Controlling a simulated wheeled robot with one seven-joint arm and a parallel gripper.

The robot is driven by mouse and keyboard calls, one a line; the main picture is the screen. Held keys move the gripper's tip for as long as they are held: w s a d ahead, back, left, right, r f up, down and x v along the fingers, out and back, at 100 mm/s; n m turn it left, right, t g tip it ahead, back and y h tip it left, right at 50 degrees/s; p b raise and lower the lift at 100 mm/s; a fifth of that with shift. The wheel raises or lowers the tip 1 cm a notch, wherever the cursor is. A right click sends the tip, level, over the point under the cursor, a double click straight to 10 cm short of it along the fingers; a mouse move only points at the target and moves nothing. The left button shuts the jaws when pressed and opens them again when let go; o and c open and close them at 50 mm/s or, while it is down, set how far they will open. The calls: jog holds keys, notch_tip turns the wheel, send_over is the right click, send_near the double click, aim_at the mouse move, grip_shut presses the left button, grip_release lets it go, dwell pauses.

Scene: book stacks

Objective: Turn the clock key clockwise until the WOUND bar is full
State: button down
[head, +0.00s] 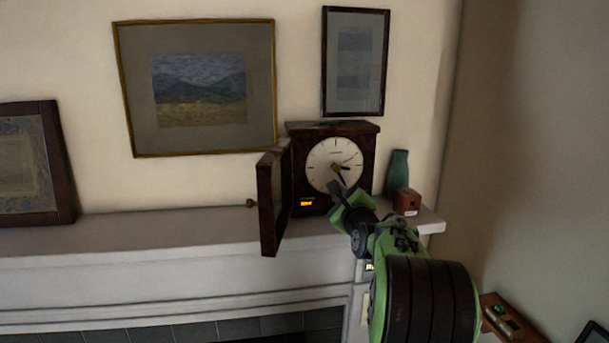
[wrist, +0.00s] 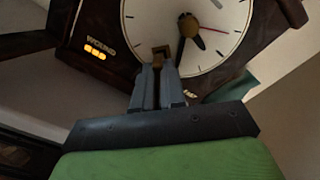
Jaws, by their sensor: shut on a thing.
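The dark wooden clock (head: 298,140) stands on the mantel, its white dial (head: 330,158) facing me. Its front door (head: 268,200) is swung open to the left. My gripper (head: 345,190) is at the lower part of the dial. In the wrist view, my gripper (wrist: 158,72) is shut on the small brass clock key (wrist: 162,53) at the dial's lower edge; the fingers hide part of it. The WOUND bar (wrist: 95,51) glows orange at the clock's lower left. It also shows as an orange patch (head: 306,203) in the head view, too small to judge its fill.
Framed pictures (head: 197,88) hang above.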

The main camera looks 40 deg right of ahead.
jog(key=shift+w+f+m, duration=0.1)
jog(key=shift+f+m, duration=0.1)
jog(key=shift+m, duration=0.5)
jog(key=shift+m+p, duration=0.75)
jog(key=shift+m, duration=1.25)
